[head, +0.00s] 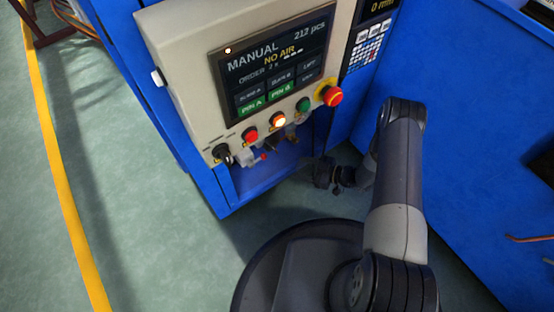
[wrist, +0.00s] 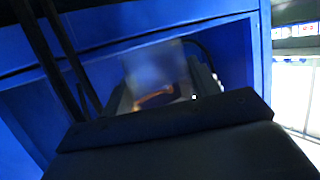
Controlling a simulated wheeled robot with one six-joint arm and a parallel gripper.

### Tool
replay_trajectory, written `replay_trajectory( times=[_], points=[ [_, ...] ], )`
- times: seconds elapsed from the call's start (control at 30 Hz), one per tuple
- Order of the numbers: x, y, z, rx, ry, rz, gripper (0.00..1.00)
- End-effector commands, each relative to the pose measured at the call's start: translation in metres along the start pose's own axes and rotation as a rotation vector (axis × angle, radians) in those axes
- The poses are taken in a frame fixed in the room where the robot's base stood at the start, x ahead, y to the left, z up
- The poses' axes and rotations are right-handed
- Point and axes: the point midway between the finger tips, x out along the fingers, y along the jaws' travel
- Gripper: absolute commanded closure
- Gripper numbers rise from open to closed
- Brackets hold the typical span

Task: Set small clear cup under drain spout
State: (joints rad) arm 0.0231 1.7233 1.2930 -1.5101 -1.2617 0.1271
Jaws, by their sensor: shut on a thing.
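My gripper (wrist: 160,95) is shut on a small clear cup (wrist: 155,66), which shows as a hazy, see-through block between the fingers in the wrist view. An orange-brown curve shows through or behind its lower part. In the head view my gripper (head: 318,172) is low, at the right side of the open blue recess below the control panel. The cup cannot be made out there. Small fittings, one with a red end (head: 263,156), sit in the recess under the panel. I cannot tell which of them is the drain spout, or whether the cup is under it.
The beige control panel (head: 170,60) with its screen (head: 270,68), buttons and red emergency stop (head: 332,96) overhangs the recess. Blue cabinet walls (head: 470,130) stand on the right. A blue edge (wrist: 265,50) bounds the recess in the wrist view. Green floor (head: 110,170) is clear on the left.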

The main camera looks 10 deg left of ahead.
Motion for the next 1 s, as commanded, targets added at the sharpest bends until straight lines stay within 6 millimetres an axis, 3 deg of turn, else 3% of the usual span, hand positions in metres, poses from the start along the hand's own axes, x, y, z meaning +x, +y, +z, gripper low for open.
replay_trajectory(
  times=[0.03, 0.2, 0.53, 0.73, 1.0],
  points=[
    [0.014, -0.001, -0.002, -0.003, 0.0, -0.005, 0.64],
    [0.047, -0.001, -0.012, -0.003, -0.001, -0.003, 0.64],
    [0.073, 0.0, -0.022, -0.001, 0.0, 0.0, 0.64],
    [0.106, 0.0, -0.031, -0.003, 0.001, -0.002, 0.64],
    [0.102, 0.001, -0.03, 0.001, -0.001, 0.002, 0.64]
  ],
)
